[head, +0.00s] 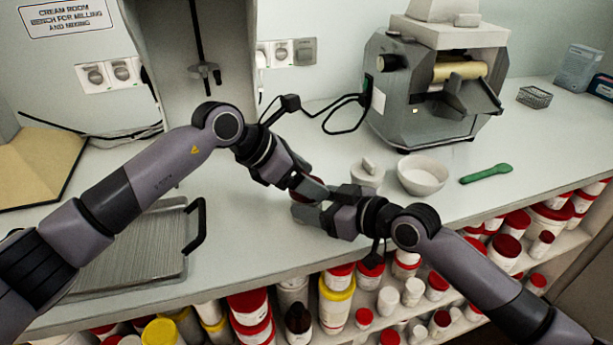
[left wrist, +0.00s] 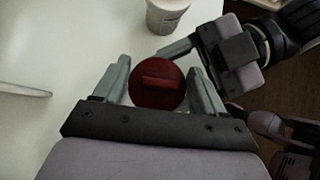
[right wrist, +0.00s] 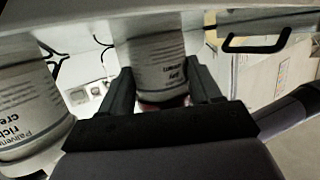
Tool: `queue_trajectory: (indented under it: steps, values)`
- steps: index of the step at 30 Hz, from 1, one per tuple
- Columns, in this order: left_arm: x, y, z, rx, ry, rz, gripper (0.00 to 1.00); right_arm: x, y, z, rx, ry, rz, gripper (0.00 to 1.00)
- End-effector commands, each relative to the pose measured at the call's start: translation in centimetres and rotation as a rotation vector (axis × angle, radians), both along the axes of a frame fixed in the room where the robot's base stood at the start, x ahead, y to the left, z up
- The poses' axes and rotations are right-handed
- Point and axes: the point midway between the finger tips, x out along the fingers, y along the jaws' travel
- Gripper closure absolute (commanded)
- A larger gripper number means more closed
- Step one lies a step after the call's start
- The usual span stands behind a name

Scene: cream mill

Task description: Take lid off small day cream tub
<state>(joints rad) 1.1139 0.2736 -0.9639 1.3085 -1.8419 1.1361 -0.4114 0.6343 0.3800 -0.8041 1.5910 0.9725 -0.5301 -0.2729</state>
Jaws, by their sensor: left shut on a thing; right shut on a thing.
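My left gripper (left wrist: 162,86) is shut on this lid, one finger on each side, from above. Red shows at the tub's end in the right wrist view; whether the lid is still seated I cannot tell. In the head view the grippers (head: 305,184) nearly meet and hide most of the tub.
Another white tub (head: 367,178) stands close by, with a white bowl (head: 422,176) and green spatula (head: 486,173) to its right. A grey mill (head: 430,100) stands behind. A ribbed tray (head: 130,255) lies left. Shelves of red-lidded tubs are below the bench edge.

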Motion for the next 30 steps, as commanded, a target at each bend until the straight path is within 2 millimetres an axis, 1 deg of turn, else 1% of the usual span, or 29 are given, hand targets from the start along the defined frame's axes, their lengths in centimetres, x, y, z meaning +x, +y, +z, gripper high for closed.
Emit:
queue_trajectory:
  steps: [16, 30]
  values:
    - [0.0, 0.0, 1.9, 0.000, -0.002, 0.000, 0.66, 0.0, 0.0, 0.0, -0.001, 0.001, 0.000, 0.92]
    - [0.0, 0.0, 2.4, 0.000, -0.002, 0.000, 0.66, 0.0, 0.0, 0.0, -0.001, 0.001, 0.000, 0.92]
